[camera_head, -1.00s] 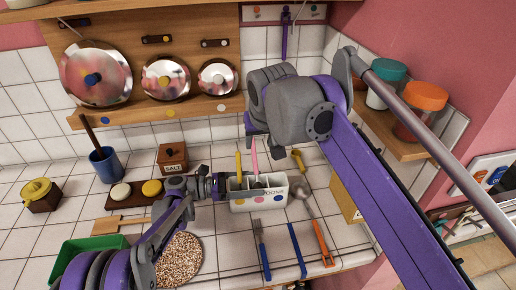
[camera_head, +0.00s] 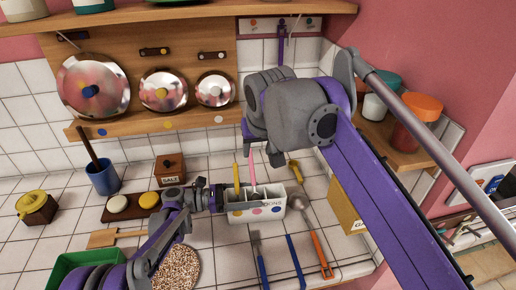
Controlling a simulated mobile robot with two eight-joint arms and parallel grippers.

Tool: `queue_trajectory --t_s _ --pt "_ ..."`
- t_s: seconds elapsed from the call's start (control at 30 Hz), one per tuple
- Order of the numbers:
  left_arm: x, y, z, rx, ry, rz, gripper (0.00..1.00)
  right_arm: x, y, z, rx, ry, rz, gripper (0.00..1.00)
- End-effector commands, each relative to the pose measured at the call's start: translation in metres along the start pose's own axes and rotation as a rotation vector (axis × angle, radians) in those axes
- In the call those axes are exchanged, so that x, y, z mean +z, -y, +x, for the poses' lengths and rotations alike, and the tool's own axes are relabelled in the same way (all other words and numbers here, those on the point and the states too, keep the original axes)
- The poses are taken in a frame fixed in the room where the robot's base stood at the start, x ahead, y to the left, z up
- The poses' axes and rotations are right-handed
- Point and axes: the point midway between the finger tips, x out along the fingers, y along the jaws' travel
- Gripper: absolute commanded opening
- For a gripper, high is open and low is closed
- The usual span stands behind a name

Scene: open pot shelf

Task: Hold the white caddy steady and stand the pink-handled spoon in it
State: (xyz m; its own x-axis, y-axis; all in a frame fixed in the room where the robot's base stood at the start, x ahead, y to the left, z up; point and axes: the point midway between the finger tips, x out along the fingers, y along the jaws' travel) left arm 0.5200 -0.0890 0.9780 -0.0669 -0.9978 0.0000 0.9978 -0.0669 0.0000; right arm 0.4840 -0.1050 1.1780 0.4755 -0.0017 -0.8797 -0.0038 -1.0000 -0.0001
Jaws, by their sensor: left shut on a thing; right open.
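The white caddy (camera_head: 240,217) stands upright on the tiled counter, with coloured dots and partly hidden lettering on its front. My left gripper (camera_head: 226,199) reaches in from the left and is shut on the caddy's wall. The pink-handled spoon (camera_head: 252,172) stands nearly upright in the caddy, its lower end hidden inside. My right gripper (camera_head: 262,150) is open just above and behind the pink handle, apart from it as far as I can see. A yellow handle (camera_head: 236,174) also stands in the caddy, left of the pink one.
A metal spoon with an orange handle (camera_head: 319,246) and two blue-handled utensils (camera_head: 261,266) lie in front of the caddy. A yellow-handled item (camera_head: 296,171) lies behind it to the right. A salt box (camera_head: 169,168) and a blue cup (camera_head: 103,178) stand left.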

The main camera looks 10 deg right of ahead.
Motion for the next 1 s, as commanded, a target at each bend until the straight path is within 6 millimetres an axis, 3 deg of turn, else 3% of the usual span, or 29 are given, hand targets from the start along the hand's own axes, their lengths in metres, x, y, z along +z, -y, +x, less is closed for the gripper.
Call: queue_trajectory --t_s 0.03,0.13,0.47,1.0 --pt "0.000 0.000 0.000 0.000 0.001 0.000 0.83 0.000 0.000 0.000 0.000 0.000 0.000 0.52" --pt "0.000 0.000 0.000 0.000 0.000 0.000 1.00 0.000 0.000 0.000 0.000 0.000 0.000 0.52" --pt "0.000 -0.001 -0.006 0.002 0.000 0.000 1.00 0.000 0.000 0.000 0.000 0.000 0.000 0.52" --pt "0.000 -0.001 -0.106 0.003 0.000 0.000 1.00 0.000 0.000 0.000 0.000 0.000 0.000 0.52"
